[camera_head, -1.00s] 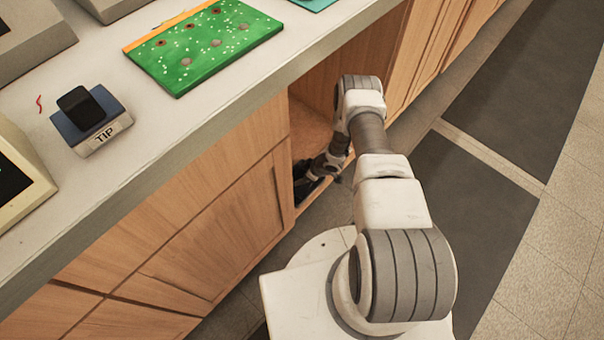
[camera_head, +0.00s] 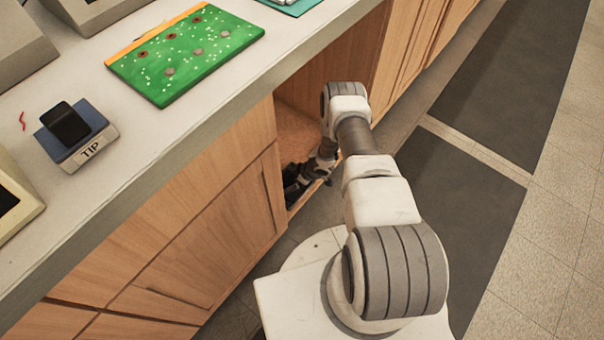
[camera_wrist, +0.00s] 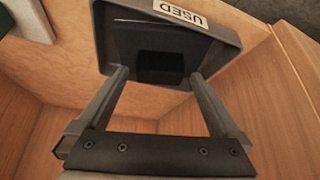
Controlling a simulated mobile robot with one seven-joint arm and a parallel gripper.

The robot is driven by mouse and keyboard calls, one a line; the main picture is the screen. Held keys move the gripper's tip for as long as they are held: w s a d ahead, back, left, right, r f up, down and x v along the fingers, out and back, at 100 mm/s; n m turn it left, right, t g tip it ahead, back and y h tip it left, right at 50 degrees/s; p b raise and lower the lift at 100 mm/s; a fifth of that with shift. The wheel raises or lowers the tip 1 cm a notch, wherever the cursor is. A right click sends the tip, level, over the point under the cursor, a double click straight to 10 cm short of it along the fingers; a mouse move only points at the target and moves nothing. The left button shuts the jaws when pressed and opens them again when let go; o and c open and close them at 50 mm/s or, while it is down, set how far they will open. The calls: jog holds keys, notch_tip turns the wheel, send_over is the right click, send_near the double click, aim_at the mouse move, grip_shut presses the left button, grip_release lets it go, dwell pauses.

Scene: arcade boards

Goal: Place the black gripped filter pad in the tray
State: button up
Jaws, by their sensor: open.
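A dark grey tray (camera_wrist: 225,50) with a white USED label stands inside the open wooden cabinet in the wrist view. A black square pad (camera_wrist: 160,65) lies in it, apparently flat on its floor. My gripper (camera_wrist: 157,76) is open, with its two fingertips apart at the tray's near side and the pad beyond and between them. Nothing is held between the fingers. In the head view my gripper (camera_head: 294,184) reaches low into the cabinet opening and shows only as a small dark shape; the tray cannot be made out there.
The cabinet's wooden walls (camera_wrist: 285,80) are close on the sides. A green-and-white item (camera_wrist: 30,20) sits at the upper left of the wrist view. On the counter (camera_head: 190,125) above are a blue TIP block (camera_head: 75,140) with a black top piece and a green board (camera_head: 185,55).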

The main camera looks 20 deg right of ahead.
jog(key=w+a+r+p+v, duration=0.1)
jog(key=p+v, duration=0.4)
jog(key=v, duration=0.6)
jog(key=w+a+p+v, duration=0.1)
jog(key=p+v, duration=0.5)
jog(key=v, duration=0.5)
jog(key=shift+r, duration=0.7)
jog(key=shift+s+d, duration=0.1)
jog(key=shift+s, duration=0.1)
